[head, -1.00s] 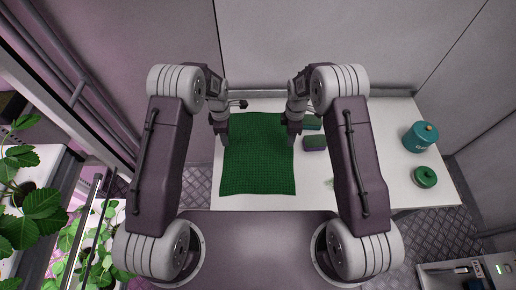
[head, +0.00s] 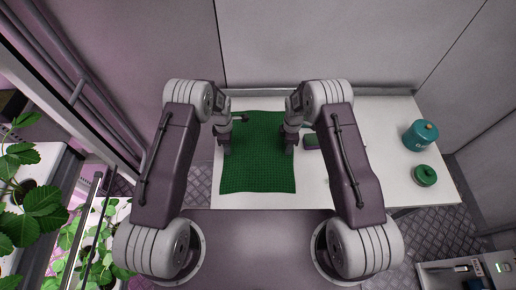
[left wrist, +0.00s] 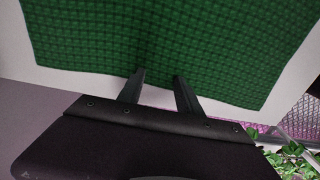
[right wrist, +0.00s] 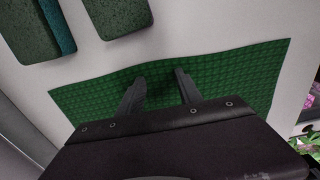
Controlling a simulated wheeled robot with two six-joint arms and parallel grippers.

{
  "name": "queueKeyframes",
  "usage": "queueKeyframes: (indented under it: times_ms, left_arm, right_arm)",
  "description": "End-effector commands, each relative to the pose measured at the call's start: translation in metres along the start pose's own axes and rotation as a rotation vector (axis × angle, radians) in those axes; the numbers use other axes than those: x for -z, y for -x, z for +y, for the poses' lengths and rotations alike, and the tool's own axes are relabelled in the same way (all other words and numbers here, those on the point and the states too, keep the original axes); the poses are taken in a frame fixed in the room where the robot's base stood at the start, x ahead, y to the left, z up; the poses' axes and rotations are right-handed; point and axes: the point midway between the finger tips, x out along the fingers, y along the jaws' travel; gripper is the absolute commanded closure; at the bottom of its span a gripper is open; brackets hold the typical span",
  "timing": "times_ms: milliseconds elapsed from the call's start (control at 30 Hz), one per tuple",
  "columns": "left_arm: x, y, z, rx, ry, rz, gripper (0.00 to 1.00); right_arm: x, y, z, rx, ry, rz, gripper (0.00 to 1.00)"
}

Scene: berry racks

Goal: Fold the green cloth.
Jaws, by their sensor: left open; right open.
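The green cloth (head: 258,165) lies spread flat on the white table, with a fine grid texture and slightly wavy edges. My left gripper (head: 227,149) is open over the cloth's left side. In the left wrist view its fingers (left wrist: 160,77) point at the cloth (left wrist: 170,40) close to one edge. My right gripper (head: 290,146) is open over the cloth's right side. In the right wrist view its fingers (right wrist: 160,75) are over the cloth (right wrist: 225,75), close to its edge. Both are empty; I cannot tell whether the fingertips touch the cloth.
Sponge-like green blocks (right wrist: 116,15) lie on the table (head: 385,175) just right of the cloth, partly behind my right arm. A teal canister (head: 420,135) and a small round green container (head: 425,175) stand at the right. Plants (head: 40,205) are at the far left.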

Motion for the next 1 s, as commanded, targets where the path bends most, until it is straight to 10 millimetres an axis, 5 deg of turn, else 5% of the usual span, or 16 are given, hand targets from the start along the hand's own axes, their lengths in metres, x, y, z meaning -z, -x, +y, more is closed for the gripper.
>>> queueKeyframes:
  times_ms: [367, 767, 1000]
  left_arm:
    - [0.0, -0.002, 0.0, 0.001, 0.0, 0.0, 1.0]
    - [0.0, -0.002, 0.0, 0.001, 0.0, 0.0, 1.0]
    - [0.0, 0.019, 0.0, 0.0, 0.0, 0.0, 1.0]
  right_arm:
    - [0.0, -0.002, 0.0, 0.001, 0.0, 0.0, 1.0]
    - [0.0, -0.002, -0.001, 0.001, 0.0, 0.0, 1.0]
    - [0.0, 0.019, 0.0, 0.001, 0.0, 0.0, 1.0]
